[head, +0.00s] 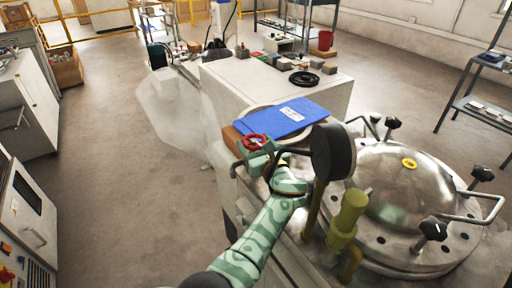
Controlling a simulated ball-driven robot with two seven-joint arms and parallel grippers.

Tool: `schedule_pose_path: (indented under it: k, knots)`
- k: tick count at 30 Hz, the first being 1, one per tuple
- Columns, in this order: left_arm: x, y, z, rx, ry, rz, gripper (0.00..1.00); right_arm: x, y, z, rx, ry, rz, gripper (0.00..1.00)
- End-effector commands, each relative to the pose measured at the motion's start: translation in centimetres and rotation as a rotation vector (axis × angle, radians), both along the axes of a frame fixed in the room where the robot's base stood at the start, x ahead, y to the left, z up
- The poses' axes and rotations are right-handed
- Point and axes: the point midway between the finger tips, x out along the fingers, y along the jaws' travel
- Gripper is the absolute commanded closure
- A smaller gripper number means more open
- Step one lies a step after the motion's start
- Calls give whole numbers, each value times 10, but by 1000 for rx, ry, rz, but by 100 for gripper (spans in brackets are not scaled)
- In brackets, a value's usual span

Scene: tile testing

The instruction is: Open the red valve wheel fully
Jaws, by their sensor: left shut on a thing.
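The red valve wheel (255,141) is a small ring at the middle of the head view, beside a steel pressure vessel (385,185) with a domed lid. My left arm, in a green patterned sleeve, reaches up from the bottom. My left gripper (262,152) is at the wheel, shut on it at its near side. The fingertips are small and partly merge with the wheel and valve behind them. My right gripper is not in view.
A dark round gauge (333,151) and a yellow-green fitting (347,210) stand close right of my left arm. A blue binder (281,118) lies just behind the wheel. A white block table (277,85) stands beyond. Open floor (110,130) lies to the left.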

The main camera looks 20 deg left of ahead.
Motion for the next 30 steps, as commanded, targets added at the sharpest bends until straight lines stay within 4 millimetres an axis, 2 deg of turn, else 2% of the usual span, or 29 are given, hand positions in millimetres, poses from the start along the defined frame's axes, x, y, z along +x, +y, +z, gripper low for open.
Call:
schedule_pose_path:
  k: [16,17,18,19,30]
  knots:
    - [1,0,2,1,-3,23,57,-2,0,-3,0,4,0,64]
    - [1,0,2,1,-3,23,29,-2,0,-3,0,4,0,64]
    - [1,0,2,1,-3,23,17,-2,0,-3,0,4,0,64]
    - [1,0,2,1,-3,23,12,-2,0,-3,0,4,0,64]
    - [0,3,2,1,-1,24,12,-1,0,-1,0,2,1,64]
